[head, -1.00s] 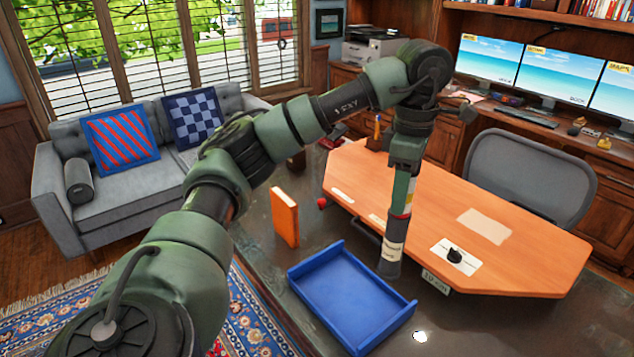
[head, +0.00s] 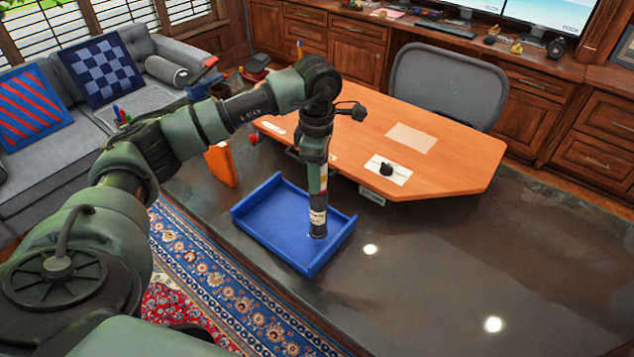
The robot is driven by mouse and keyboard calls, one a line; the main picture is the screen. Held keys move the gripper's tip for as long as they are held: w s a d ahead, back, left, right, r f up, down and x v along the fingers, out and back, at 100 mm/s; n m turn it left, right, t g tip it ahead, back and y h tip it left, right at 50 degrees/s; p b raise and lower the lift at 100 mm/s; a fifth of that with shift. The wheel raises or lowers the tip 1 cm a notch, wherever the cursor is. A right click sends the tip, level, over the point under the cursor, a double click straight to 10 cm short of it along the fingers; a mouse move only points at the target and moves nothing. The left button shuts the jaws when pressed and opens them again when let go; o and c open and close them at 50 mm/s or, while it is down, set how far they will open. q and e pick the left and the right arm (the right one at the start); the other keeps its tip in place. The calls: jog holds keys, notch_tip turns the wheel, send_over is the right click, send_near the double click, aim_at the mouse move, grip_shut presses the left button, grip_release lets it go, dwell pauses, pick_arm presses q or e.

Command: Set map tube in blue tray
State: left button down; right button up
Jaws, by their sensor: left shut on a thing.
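My left gripper (head: 316,157) points down and is shut on the map tube (head: 318,216). The tube hangs upright, with a pale band and a dark lower end. Its upper part is hidden by the gripper. The blue tray (head: 272,232) lies on the dark table, open at the top with raised walls. The tube's lower end appears within the tray's outline, toward its right side. I cannot tell whether it touches the tray floor. My right gripper is out of view.
An orange book (head: 221,164) stands upright left of the tray. An orange-topped board (head: 430,155) with a black knob lies behind it. A small red ball (head: 253,139) is near the book. The dark tabletop (head: 440,260) to the right is clear.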

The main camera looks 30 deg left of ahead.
aim_at(318, 212)
pick_arm(q)
notch_tip(318, 212, down, 4)
jog(key=shift+r+p, duration=0.25)
jog(key=shift+p, duration=0.1)
jog(key=shift+f, duration=0.2)
jog(key=c, duration=0.9)
grip_release()
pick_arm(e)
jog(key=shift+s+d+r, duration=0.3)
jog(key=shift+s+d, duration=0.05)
